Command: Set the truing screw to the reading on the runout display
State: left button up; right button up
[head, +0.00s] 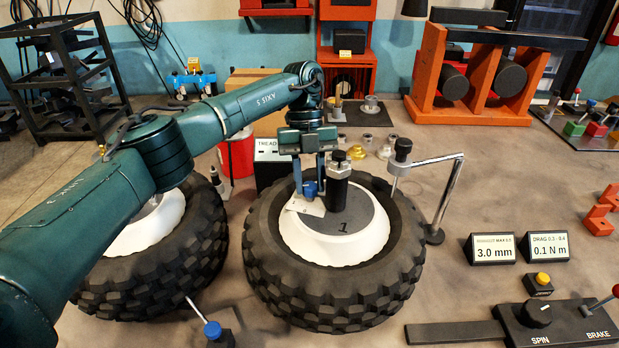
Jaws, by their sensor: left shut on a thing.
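The wheel with number 1 on its grey hub plate (348,222) lies flat in the middle of the head view, a knobbly black tyre around a white rim. A dark hub post (337,188) with a hex top stands on it. My left gripper (309,190) is over the hub's left side, shut on a blue knob (310,187), which seems to be the truing screw. A white tag (304,208) lies just below the knob; its marks are too small to read. The runout display (491,249) reads 3.0 mm. My right gripper is out of view.
A chrome gauge arm (445,190) stands at the wheel's right edge. The drag display (548,247) reads 0.1 N m. A spin/brake box (562,322) is at lower right. A second wheel (150,255) lies at left under my arm.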

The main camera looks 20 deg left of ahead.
pick_arm(q)
jog(key=o, duration=0.6)
jog(key=shift+w, duration=0.1)
jog(key=o, duration=0.4)
jog(key=shift+c, duration=0.2)
jog(key=shift+r, duration=0.1)
